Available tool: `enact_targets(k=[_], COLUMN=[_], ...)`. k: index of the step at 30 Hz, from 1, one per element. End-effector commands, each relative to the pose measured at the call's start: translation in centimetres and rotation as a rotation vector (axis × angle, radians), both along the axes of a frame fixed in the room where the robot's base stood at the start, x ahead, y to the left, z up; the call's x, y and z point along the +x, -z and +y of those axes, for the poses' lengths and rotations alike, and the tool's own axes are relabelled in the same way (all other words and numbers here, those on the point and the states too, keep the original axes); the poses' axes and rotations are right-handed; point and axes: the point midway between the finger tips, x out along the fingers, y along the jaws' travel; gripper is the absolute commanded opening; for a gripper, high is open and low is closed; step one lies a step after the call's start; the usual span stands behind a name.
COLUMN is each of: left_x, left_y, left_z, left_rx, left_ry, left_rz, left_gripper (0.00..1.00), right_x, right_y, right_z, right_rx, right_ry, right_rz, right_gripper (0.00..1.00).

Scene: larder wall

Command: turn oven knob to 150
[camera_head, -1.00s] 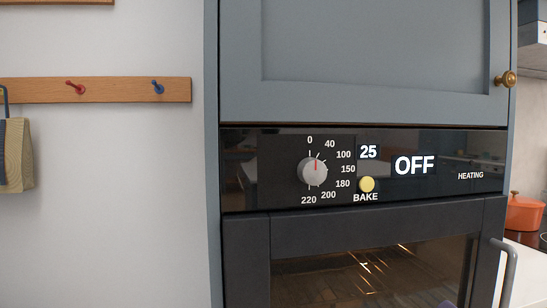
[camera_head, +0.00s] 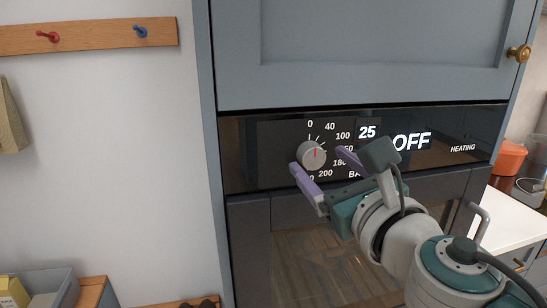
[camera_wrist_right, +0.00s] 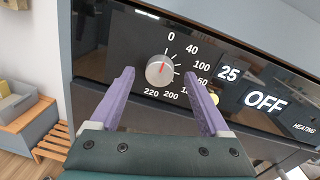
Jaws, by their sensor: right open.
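The oven knob (camera_head: 312,155) is a round silver dial with a red pointer line on the black control panel (camera_head: 255,150). Its pointer is near the top, a little right of 0, between 0 and 40. The display reads 25 and OFF. My right gripper (camera_head: 328,174) is open in front of the panel, its purple fingers to either side below the knob, not visibly touching it. In the right wrist view the knob (camera_wrist_right: 160,71) sits ahead, between the open fingers. My left gripper is not in view.
A grey-blue cupboard door (camera_head: 370,50) with a brass knob (camera_head: 518,53) is above the oven. The oven door handle (camera_head: 480,222) sticks out at the right. An orange pot (camera_head: 509,158) stands on the right counter.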

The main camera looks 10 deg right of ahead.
Motion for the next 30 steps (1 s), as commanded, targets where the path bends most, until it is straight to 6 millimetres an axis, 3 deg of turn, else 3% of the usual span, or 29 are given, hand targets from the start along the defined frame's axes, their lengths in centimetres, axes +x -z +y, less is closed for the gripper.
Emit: enact_targets(k=[6,15,30], left_x=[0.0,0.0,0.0], left_y=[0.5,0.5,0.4], left_z=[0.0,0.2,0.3], left_rx=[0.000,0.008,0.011], left_ry=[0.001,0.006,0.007], left_rz=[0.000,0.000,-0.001], left_gripper=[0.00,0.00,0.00], right_x=[1.9,2.1,2.1], right_y=[0.0,0.0,0.0], right_z=[0.2,0.2,0.1], right_rx=[0.001,0.002,0.002], right_ry=[0.001,0.001,0.001], right_rz=[0.000,0.000,0.000], right_gripper=[0.80,0.79,0.23])
